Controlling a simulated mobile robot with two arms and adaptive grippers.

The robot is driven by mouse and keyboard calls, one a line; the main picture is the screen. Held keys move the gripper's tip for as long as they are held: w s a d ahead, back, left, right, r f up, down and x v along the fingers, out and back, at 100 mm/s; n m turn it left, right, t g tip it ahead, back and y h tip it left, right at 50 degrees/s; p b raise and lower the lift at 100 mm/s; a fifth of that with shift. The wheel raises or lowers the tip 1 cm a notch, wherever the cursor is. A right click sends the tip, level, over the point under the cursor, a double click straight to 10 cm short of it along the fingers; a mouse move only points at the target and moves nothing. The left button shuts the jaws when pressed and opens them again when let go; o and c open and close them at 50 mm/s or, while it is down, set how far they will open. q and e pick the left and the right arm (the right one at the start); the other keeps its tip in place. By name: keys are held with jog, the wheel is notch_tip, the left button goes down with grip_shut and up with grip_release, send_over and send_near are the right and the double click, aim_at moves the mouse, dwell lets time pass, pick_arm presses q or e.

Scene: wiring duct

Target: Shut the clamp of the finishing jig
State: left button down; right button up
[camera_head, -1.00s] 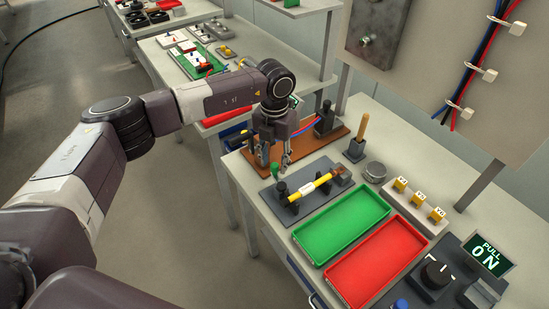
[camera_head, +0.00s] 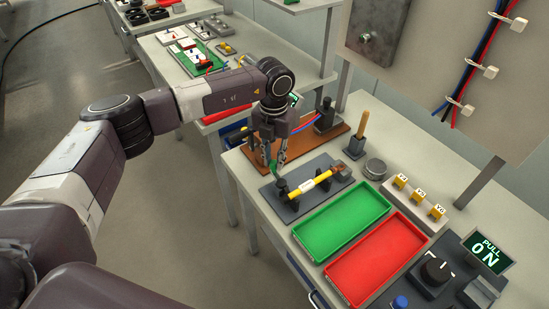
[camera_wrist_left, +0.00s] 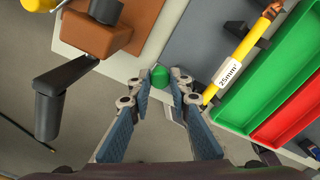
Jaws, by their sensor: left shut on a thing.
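The finishing jig is a dark grey plate (camera_head: 300,172) on the bench, with black supports holding a yellow cable (camera_head: 313,186). In the left wrist view the cable (camera_wrist_left: 238,58) carries a white label reading 25mm². A green knob (camera_wrist_left: 160,77) at the jig's near-left end looks like the clamp's handle tip. My left gripper (camera_head: 276,167) points down at that end, its fingertips close about the green knob. In the left wrist view the gripper (camera_wrist_left: 161,88) has one fingertip on each side of the knob. The clamp's lower part is mostly hidden. My right gripper is out of view.
A brown board (camera_head: 332,137) with a black post stands behind the jig. A green tray (camera_head: 345,222) and a red tray (camera_head: 378,260) lie to its right. A wooden-handled tool (camera_head: 362,130) stands upright behind. The bench's left edge is close to the gripper.

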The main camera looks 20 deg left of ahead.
pick_arm(q)
jog(key=shift+s+a+n+b, duration=0.2)
jog(key=shift+s+n+b, duration=0.55)
jog(key=shift+n, duration=1.5)
jog(key=shift+s+a+n+b, duration=0.15)
jog(key=shift+s+n+b, duration=0.25)
jog(key=shift+s+n, duration=1.2)
jog(key=shift+s+a+n+b, duration=0.25)
jog(key=shift+n+b, duration=0.35)
jog(key=shift+n, duration=2.25)
jog(key=c, duration=1.8)
grip_release()
jog(key=shift+s+d, duration=0.1)
jog(key=shift+o, duration=0.2)
jog(key=shift+r, duration=0.1)
